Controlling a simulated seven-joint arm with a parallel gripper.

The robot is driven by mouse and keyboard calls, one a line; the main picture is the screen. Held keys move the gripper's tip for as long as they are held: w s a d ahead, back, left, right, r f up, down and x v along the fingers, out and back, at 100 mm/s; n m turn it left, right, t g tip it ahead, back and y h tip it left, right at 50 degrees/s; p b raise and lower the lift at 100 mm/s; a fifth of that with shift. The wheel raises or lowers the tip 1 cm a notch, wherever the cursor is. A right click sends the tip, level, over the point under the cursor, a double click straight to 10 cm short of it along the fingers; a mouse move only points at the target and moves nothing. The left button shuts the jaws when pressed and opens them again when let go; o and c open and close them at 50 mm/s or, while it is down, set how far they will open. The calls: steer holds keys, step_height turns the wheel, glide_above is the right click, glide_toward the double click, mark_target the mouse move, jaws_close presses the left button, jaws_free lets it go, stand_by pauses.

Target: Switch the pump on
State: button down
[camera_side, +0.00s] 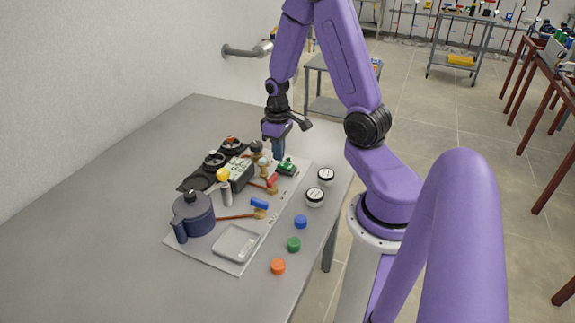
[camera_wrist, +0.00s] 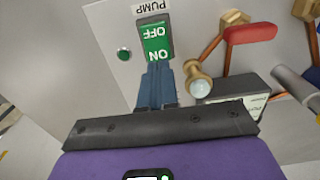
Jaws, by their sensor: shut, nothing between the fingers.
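The pump switch (camera_wrist: 155,40) is a green rocker marked OFF and ON, upside down in the wrist view, beneath a PUMP label (camera_wrist: 150,8). It also shows in the side view (camera_side: 287,166) at the panel's far end. My gripper (camera_wrist: 159,68) is shut and empty, its blue fingertips at the ON end of the rocker. In the side view my gripper (camera_side: 278,155) points down just beside the switch. I cannot tell whether the tips touch it, or which end is pressed in. A small round green lamp (camera_wrist: 124,54) sits beside the switch; whether it is lit is unclear.
A red-handled valve (camera_wrist: 250,33) and a brass fitting with a pale round end (camera_wrist: 198,84) are close to my fingers. The grey panel (camera_side: 200,252) also bears a dark blue pump (camera_side: 194,214) and blue-handled valve (camera_side: 259,203). Loose caps (camera_side: 293,244) lie on the table.

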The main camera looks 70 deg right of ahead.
steer(key=shift+f, duration=0.75)
stand_by(0.4)
steer(key=shift+r, duration=0.1)
step_height(320, 180, up, 7)
stand_by(0.9)
steer(key=a+r+n, duration=0.3)
steer(key=a, duration=0.6)
steer(key=s+a+r+n, duration=0.2)
steer(key=s+a+n, duration=0.2)
steer(key=s+a, duration=0.3)
steer(key=s+a+r+n, duration=0.3)
steer(key=s+a+n, duration=0.2)
steer(key=s, duration=0.4)
steer(key=shift+s+a+n, duration=0.25)
steer(key=shift+a+n, duration=0.05)
steer(key=shift+a, duration=0.6)
